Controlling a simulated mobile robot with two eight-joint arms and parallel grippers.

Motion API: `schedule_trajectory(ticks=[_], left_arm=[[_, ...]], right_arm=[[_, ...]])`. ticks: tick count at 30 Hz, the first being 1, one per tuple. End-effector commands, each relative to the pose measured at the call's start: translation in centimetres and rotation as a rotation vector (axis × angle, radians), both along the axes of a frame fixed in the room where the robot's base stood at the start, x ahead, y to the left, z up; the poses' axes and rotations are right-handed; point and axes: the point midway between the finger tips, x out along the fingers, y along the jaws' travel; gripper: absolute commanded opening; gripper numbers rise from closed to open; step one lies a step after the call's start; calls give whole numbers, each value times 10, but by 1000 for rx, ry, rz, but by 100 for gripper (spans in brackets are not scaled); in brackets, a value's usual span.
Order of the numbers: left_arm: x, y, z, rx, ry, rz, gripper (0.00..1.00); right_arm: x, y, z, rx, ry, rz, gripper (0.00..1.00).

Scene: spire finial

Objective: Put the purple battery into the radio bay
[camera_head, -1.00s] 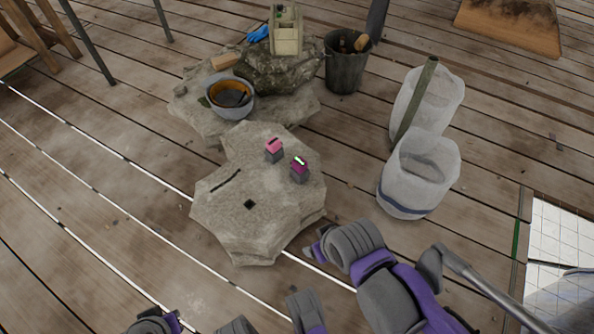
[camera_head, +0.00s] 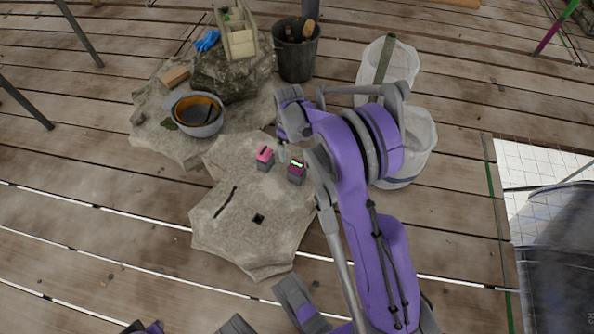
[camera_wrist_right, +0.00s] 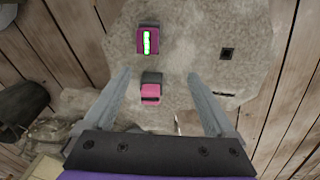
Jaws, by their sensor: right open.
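The purple battery (camera_head: 297,172) is a small purple-magenta block with a lit green strip on top, standing on the near stone slab. In the right wrist view the purple battery (camera_wrist_right: 147,41) lies beyond the fingertips. A pink-topped grey block (camera_head: 264,157) stands beside it; in the wrist view this pink block (camera_wrist_right: 150,92) appears between the fingers. My right gripper (camera_wrist_right: 159,75) is open and empty above the slab, its fingers pointing towards the blocks. A dark square opening (camera_head: 258,218) is in the slab; I cannot tell whether it is the radio bay.
The near stone slab (camera_head: 230,240) also has a dark narrow slot (camera_head: 226,202). Behind it are a bowl (camera_head: 199,125), a beige box (camera_head: 238,40), and a dark bucket (camera_head: 297,60). White sacks (camera_head: 412,140) stand to the right, partly behind my right arm.

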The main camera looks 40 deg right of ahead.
Motion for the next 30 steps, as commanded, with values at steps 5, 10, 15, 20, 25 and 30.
schedule_trajectory(ticks=[5, 10, 15, 20, 25, 30], left_arm=[[-1, 0, 4, 0, -1, 0, 0], [0, 0, 2, 0, -1, 0, 0], [1, 0, -6, 0, 2, 0, 0], [1, 0, -12, 0, 4, 0, 0], [2, 0, -16, 0, 5, 0, 0], [4, 0, -27, 0, 8, 0, 0]], right_arm=[[7, -25, -26, 9, 26, 28, 90], [8, -30, -42, 13, 34, 38, 90], [8, -29, -68, 13, 34, 37, 90], [8, -29, -88, 12, 33, 37, 90], [6, -30, -100, 12, 33, 36, 90], [3, -32, -127, 12, 33, 36, 90]])
